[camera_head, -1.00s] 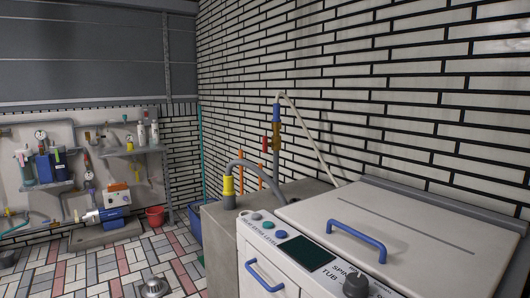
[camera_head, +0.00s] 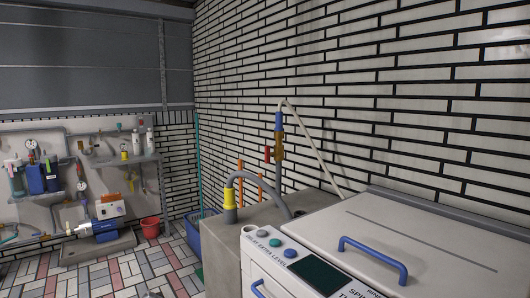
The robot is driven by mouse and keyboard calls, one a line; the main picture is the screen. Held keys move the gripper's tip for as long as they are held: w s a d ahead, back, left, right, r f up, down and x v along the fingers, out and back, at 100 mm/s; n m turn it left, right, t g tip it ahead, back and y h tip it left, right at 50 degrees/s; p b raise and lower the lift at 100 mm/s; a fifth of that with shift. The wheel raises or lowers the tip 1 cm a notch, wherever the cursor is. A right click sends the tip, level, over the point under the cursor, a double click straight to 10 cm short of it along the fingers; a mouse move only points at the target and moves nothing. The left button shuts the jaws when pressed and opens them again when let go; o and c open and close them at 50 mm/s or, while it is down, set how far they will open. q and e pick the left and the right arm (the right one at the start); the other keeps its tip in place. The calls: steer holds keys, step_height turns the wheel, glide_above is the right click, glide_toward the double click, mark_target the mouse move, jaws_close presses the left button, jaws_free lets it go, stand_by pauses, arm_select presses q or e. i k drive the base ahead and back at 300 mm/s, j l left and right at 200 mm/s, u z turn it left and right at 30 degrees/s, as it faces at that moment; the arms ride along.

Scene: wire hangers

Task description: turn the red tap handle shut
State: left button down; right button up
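A small red tap handle (camera_head: 267,153) hangs upright on the left side of a brass tap body (camera_head: 279,147). The tap sits on a grey upright pipe beside the brick wall, with a blue connector (camera_head: 278,121) and a pale hose (camera_head: 313,145) on top. Neither of my grippers shows in the head view.
A white washing machine (camera_head: 440,239) with a blue lid handle (camera_head: 373,260) fills the lower right. A concrete block (camera_head: 222,229) with a yellow-collared grey hose (camera_head: 230,199) stands left of it. A blue crate (camera_head: 197,226) and red bucket (camera_head: 150,227) are beyond. Tiled floor is open at lower left.

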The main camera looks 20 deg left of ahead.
mark_target(267, 153)
steer(key=i+j, duration=0.15)
steer(key=j, duration=0.2)
steer(key=i+j+z, duration=0.1)
steer(key=j, duration=0.25)
steer(key=i+j, duration=0.2)
steer(key=j, duration=0.15)
steer(key=i+j+z, duration=0.1)
steer(key=j, duration=0.25)
steer(key=i+j, duration=0.2)
steer(key=j, duration=0.2)
steer(key=i+j+z, duration=0.1)
steer(key=j, duration=0.25)
steer(key=i+j, duration=0.15)
steer(key=j, duration=0.25)
steer(key=i+j+z, duration=0.1)
steer(key=j, duration=0.25)
